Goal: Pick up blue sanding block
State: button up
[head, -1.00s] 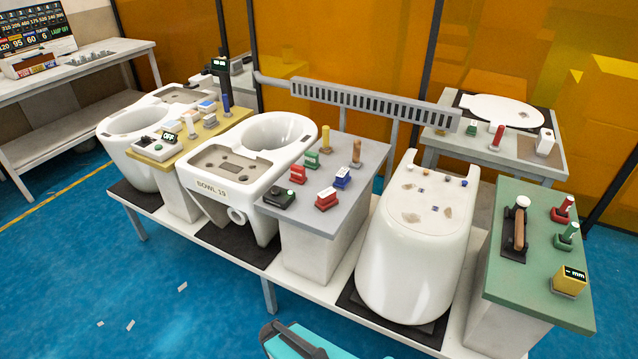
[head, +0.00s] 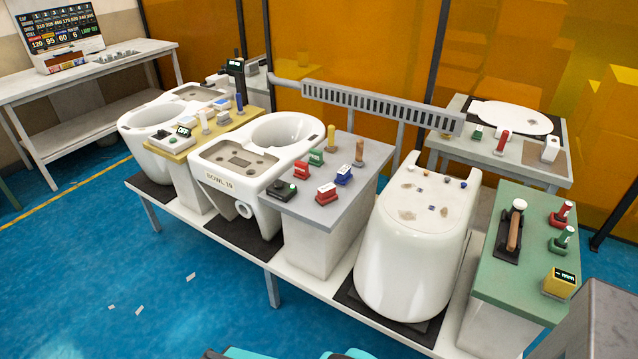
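A small blue block (head: 343,175), which looks like the blue sanding block, sits near the right edge of the grey-topped stand (head: 330,211) in the middle of the bench. A red block (head: 326,193) lies just to its front left, and a green block (head: 316,157) lies behind it to the left. Nothing holds the blue block. My gripper's fingers do not show. Only teal parts, likely of my arm, show at the bottom edge.
White toilet bowls (head: 253,160) stand left of the grey stand, and a rounded white ceramic piece (head: 408,255) stands right of it. A green-topped stand (head: 490,270) with tools is farther right. Blue floor (head: 190,320) is open in front. A grey boxy shape fills the lower right corner.

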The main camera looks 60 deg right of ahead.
aim_at(344, 177)
jog(key=u, duration=0.85)
jog(key=k, duration=1.35)
jog(key=z, duration=0.45)
jog(key=i, duration=1.45)
jog(key=u, duration=0.05)
